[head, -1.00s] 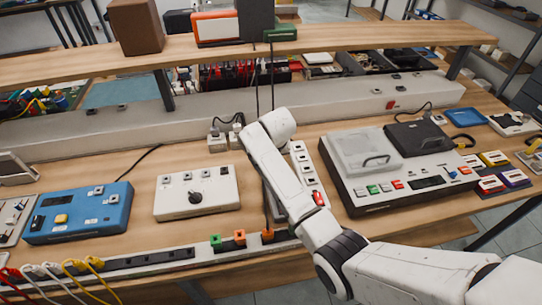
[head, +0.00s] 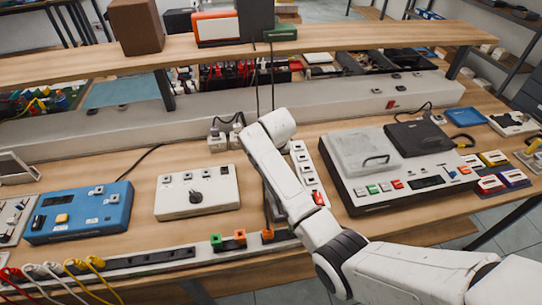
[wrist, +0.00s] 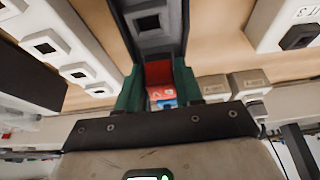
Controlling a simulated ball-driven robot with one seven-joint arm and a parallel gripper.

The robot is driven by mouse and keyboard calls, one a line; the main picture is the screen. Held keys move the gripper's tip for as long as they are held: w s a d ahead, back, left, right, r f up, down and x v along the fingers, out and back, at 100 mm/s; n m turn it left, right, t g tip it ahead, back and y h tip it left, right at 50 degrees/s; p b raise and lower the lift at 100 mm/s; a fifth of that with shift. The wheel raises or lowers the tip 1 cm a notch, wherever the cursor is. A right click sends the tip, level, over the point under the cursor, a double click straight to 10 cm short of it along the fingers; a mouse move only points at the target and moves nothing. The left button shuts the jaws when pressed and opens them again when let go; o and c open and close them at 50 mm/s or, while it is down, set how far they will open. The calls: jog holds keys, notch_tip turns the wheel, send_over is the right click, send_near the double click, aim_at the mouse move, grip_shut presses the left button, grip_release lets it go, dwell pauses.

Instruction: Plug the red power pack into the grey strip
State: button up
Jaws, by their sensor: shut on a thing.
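In the wrist view my gripper (wrist: 159,82) has two green fingers, shut on the red power pack (wrist: 158,71). The pack's red face and a blue-and-white part (wrist: 162,96) show between the fingers. The dark grey strip (wrist: 168,12) lies right beyond the pack, with one lighter socket (wrist: 149,23) in view. The pack is close to the strip's near end in the picture; I cannot tell whether they touch or whether any prongs are in a socket.
A white socket strip (head: 299,158) with a red switch stands close right of my arm in the head view. A white box with a dial (head: 196,205) and a blue box (head: 80,213) are on the left. A large white console (head: 378,188) is on the right.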

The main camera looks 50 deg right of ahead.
jog(key=o, duration=1.1)
jog(key=shift+c, duration=0.2)
jog(key=w+d+r+p+v, duration=0.1)
jog(key=p+v, duration=0.4)
jog(key=v, duration=1.1)
jog(key=shift+w, duration=0.35)
jog(key=shift+r, duration=0.1)
